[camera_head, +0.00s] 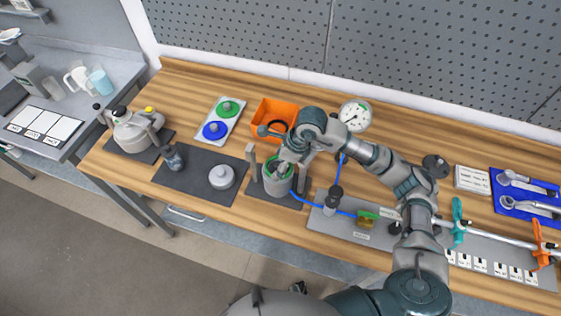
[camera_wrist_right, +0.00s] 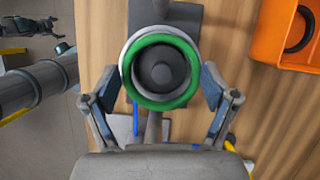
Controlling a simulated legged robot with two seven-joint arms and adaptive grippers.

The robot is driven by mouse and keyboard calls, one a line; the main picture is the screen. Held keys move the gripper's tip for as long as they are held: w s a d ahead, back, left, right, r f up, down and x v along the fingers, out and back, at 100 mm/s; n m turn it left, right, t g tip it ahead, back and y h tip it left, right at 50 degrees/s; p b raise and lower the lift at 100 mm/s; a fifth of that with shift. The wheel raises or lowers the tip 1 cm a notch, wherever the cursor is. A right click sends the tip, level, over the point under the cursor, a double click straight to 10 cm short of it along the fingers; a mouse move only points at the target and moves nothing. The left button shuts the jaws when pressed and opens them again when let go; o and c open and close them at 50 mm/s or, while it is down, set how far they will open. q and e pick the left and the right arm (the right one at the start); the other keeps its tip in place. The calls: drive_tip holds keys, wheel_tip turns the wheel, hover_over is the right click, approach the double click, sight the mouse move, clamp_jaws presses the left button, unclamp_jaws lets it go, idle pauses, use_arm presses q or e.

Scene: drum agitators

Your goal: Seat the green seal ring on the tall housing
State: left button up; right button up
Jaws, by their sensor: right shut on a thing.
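My right gripper (camera_head: 284,166) points down over the tall housing (camera_head: 277,187), a grey cylinder on a dark mat. In the right wrist view the gripper (camera_wrist_right: 162,76) is shut on the green seal ring (camera_wrist_right: 160,103), one finger at each side. The ring lies around a dark grey round core, with a pale rim showing behind its upper left edge. I cannot tell whether the ring rests fully on the housing. The gripper partly hides the ring in the head view. My left gripper is not in view.
Grey posts (camera_head: 252,162) stand beside the housing. A plate with green and blue discs (camera_head: 215,131) and an orange bin (camera_head: 266,113) are behind. A blue hose (camera_head: 310,202) and gauge (camera_head: 355,115) are to the right.

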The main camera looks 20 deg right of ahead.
drive_tip(key=shift+a, duration=0.8)
drive_tip(key=shift+d+f, duration=0.15)
drive_tip(key=shift+d, duration=0.2)
drive_tip(key=shift+d+b, duration=0.1)
drive_tip(key=shift+b, duration=0.3)
drive_tip(key=o, duration=0.8)
drive_tip(key=shift+d, duration=0.1)
drive_tip(key=v, duration=1.2)
drive_tip(key=shift+d, duration=0.1)
